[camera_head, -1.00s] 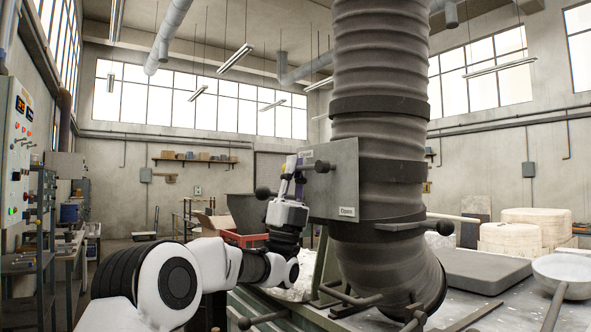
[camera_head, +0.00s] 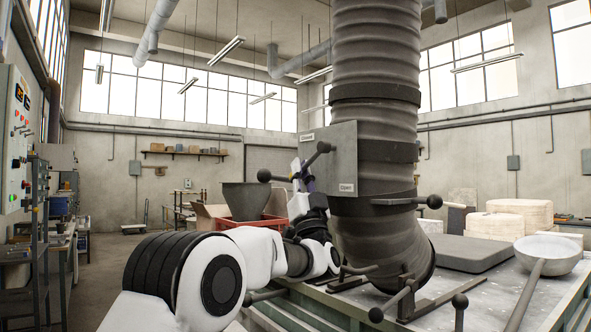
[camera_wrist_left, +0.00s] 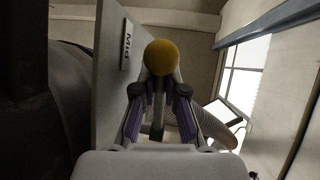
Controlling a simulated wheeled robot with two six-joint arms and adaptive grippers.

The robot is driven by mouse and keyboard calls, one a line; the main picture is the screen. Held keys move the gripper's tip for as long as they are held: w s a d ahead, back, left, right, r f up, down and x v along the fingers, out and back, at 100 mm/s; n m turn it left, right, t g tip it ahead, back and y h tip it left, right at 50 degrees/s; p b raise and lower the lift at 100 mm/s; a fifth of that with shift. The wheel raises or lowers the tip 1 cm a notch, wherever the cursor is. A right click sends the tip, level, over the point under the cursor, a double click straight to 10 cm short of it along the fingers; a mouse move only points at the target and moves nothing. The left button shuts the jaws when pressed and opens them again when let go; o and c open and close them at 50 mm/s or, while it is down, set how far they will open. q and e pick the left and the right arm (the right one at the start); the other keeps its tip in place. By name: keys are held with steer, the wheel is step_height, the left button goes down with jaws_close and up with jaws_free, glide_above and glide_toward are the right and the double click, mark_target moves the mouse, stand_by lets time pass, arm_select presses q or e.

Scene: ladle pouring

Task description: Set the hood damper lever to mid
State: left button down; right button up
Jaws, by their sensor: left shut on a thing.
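The hood damper's grey plate (camera_head: 335,150) is fixed on the thick ribbed duct (camera_head: 376,60), with a label at its top and an "Open" label (camera_head: 347,188) at its bottom. My left gripper (camera_head: 302,174) is at the plate's left edge, about mid-height. In the left wrist view my gripper (camera_wrist_left: 160,95) is shut on the lever, whose round yellow knob (camera_wrist_left: 161,57) shows at the fingertips. The "Mid" label (camera_wrist_left: 126,46) is on the plate just left of the knob. Most of the lever is hidden by the fingers. My right gripper is out of view.
Dark ball-ended handles stick out by the plate (camera_head: 325,147) and duct (camera_head: 434,201). A table (camera_head: 470,292) below holds a dark slab (camera_head: 466,252) and a large ladle (camera_head: 548,254). A red crate (camera_head: 250,229) stands behind my arm. A control panel (camera_head: 17,135) is at the far left.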

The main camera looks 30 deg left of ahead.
arm_select(q)
steer(key=shift+s+d+f+n+g, duration=0.15)
steer(key=shift+d+f+n+g, duration=0.2)
steer(key=shift+n+g, duration=0.4)
steer(key=shift+s+d+f+n+g, duration=0.1)
steer(key=shift+d+f+n+g, duration=0.25)
steer(key=shift+g, duration=0.7)
steer(key=shift+a+f, duration=0.1)
steer(key=c, duration=1.5)
jaws_free()
steer(key=v, duration=1.2)
